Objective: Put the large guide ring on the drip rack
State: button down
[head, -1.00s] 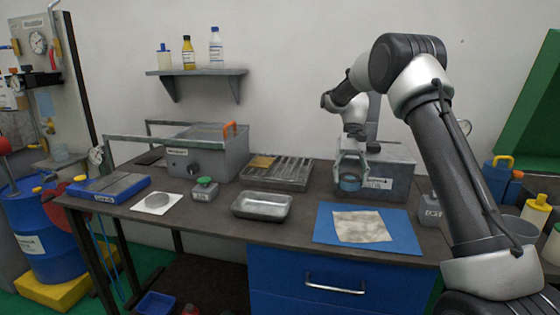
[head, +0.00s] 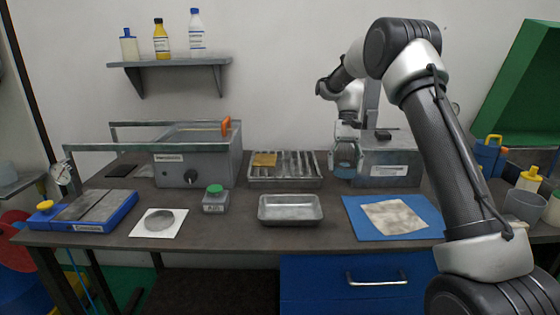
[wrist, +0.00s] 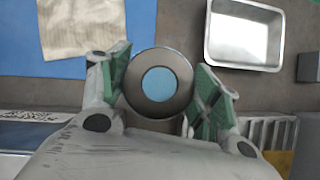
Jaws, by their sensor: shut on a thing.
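My gripper (wrist: 162,88) is shut on a thick round grey ring with a light blue centre, the large guide ring (wrist: 132,83). Its two green-padded fingers press on opposite sides of the ring. In the head view my gripper (head: 346,150) holds the ring (head: 345,171) just right of the drip rack, in front of the grey box. Its exact height over the bench is unclear. The drip rack (head: 284,183) is a grey slatted tray at the back of the bench, with a tan block on its left part. Part of the rack (wrist: 262,130) shows at lower right in the wrist view.
A grey box (head: 395,172) stands behind and right of the gripper. An empty metal tray (head: 291,220) lies in front of the rack. A blue mat (head: 365,229) with a beige cloth lies front right. A grey tank (head: 197,168) stands left of the rack.

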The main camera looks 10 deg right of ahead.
aim_at(301, 168)
jog(key=i+j, duration=0.15)
jog(key=j, duration=0.2)
jog(key=i+j+z, duration=0.1)
jog(key=j, duration=0.25)
jog(key=i+j+z, duration=0.1)
jog(key=j, duration=0.25)
jog(key=i+j, duration=0.1)
jog(key=j, duration=0.25)
jog(key=l, duration=0.35)
jog(key=i+l, duration=0.15)
jog(key=l, duration=0.15)
